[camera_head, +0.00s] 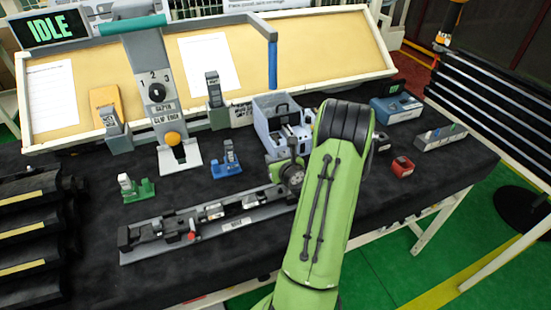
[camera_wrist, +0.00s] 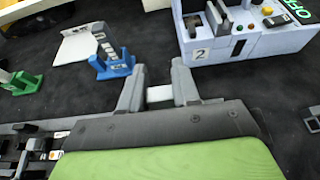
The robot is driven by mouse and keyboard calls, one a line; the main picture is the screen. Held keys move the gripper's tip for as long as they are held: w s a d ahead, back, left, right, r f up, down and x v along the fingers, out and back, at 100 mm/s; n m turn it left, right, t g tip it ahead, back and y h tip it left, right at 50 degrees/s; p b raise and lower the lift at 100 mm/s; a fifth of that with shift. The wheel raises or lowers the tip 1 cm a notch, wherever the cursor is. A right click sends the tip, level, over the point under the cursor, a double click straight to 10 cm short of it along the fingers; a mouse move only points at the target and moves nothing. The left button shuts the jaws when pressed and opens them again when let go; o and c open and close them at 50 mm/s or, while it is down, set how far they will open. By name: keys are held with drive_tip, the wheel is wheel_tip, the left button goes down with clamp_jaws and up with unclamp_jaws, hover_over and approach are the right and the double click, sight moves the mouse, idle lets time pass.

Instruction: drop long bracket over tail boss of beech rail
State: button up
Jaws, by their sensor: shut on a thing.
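My gripper (camera_wrist: 158,72) is shut on a small pale piece (camera_wrist: 160,94), seen between its two grey fingers in the wrist view. I take the piece to be the long bracket; its shape is mostly hidden. In the head view my green arm covers most of the gripper, beside the right end of a long grey fixture (camera_head: 237,224). That fixture lies along the table front and carries dark blocks, pale parts and a red knob. It also shows at the lower left of the wrist view (camera_wrist: 36,146). I cannot tell which part is the beech rail or its tail boss.
A blue stand (camera_head: 226,168) and a green stand (camera_head: 137,191) stand behind the fixture. A pale bin (camera_wrist: 246,40) marked 2 is beyond the gripper. A red block (camera_head: 402,166) and a grey tray (camera_head: 441,138) are at right. Dark cloth is bare between them.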

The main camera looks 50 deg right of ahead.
drive_tip(key=shift+f+b, duration=1.85)
drive_tip(key=shift+f, duration=0.65)
drive_tip(key=shift+f, duration=0.4)
drive_tip(key=shift+f+b, duration=0.85)
drive_tip(key=shift+f, duration=0.15)
drive_tip(key=o, duration=1.1)
drive_tip(key=shift+s+r, duration=0.1)
